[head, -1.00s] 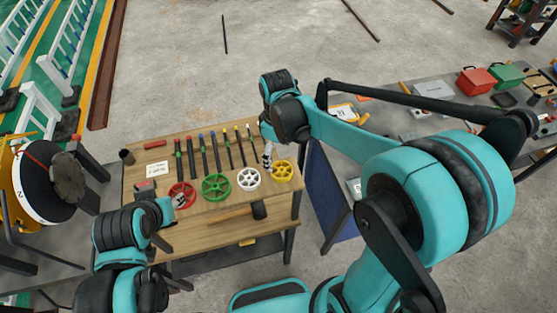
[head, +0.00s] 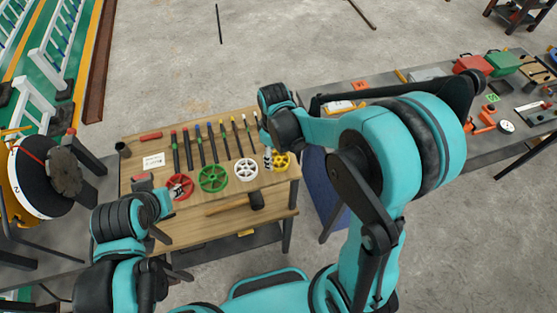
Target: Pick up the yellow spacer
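The yellow spacer (head: 283,161) is a spoked wheel lying at the right end of the wooden workbench (head: 215,205). In the head view my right gripper (head: 268,159) reaches down from above with its striped fingertips at the spacer's left edge. It overlaps part of the spacer; I cannot tell if they touch. The gap between its fingers is too small to judge. My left gripper (head: 178,189) is low over the red spacer (head: 181,184) at the bench's left, and its opening is also unclear.
A green spacer (head: 213,179) and a white spacer (head: 246,169) lie in the row left of the yellow one. Several dark rods (head: 199,145) lie behind them. A mallet (head: 256,201) lies in front. A grey table (head: 425,75) stands to the right.

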